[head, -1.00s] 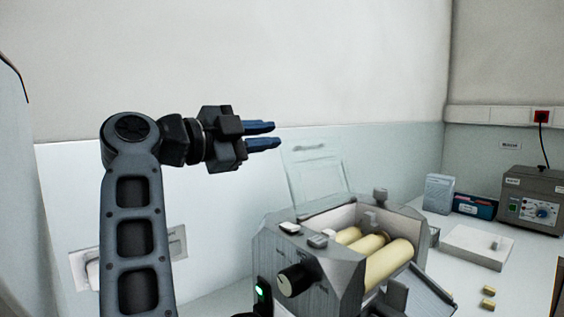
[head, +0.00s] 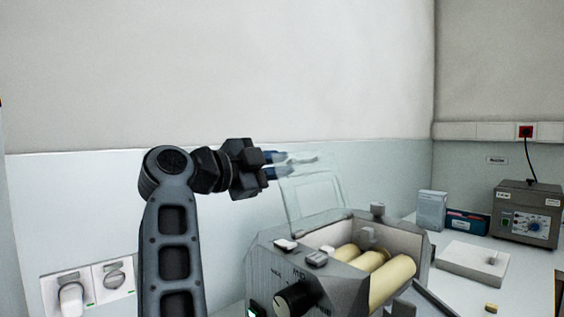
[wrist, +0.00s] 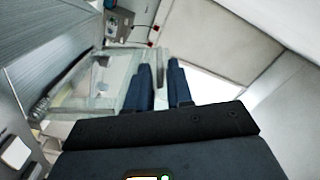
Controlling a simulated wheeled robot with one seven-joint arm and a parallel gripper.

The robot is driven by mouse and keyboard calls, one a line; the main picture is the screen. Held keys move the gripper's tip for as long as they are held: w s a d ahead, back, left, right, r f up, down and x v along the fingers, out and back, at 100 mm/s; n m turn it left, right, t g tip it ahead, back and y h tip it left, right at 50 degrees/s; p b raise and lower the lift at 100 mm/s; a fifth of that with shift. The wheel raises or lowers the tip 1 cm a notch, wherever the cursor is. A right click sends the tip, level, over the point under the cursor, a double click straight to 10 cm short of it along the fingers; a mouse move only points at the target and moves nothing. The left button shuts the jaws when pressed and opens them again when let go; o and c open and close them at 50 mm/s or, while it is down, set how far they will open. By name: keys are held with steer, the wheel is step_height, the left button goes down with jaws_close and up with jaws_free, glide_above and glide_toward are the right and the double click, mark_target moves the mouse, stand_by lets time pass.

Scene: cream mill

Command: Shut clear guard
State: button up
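The clear guard (head: 312,197) stands raised, tilted back at the rear of the grey roller mill (head: 268,270). In the wrist view the guard (wrist: 112,80) lies left of my fingers, close to the left one. In the head view my gripper (head: 284,165) is at the guard's upper left edge; its blue fingertips show partly through the clear sheet, so they seem to be behind it. I cannot tell whether they touch.
Cream rollers (head: 390,281) lie exposed in the mill's open top. A black knob (head: 295,299) is on its front. To the right are a white tray (head: 472,262), small boxes (head: 432,209) and a grey instrument (head: 527,213). A wall runs behind the mill.

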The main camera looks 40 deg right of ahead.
steer(key=shift+d, duration=0.6)
jaws_close()
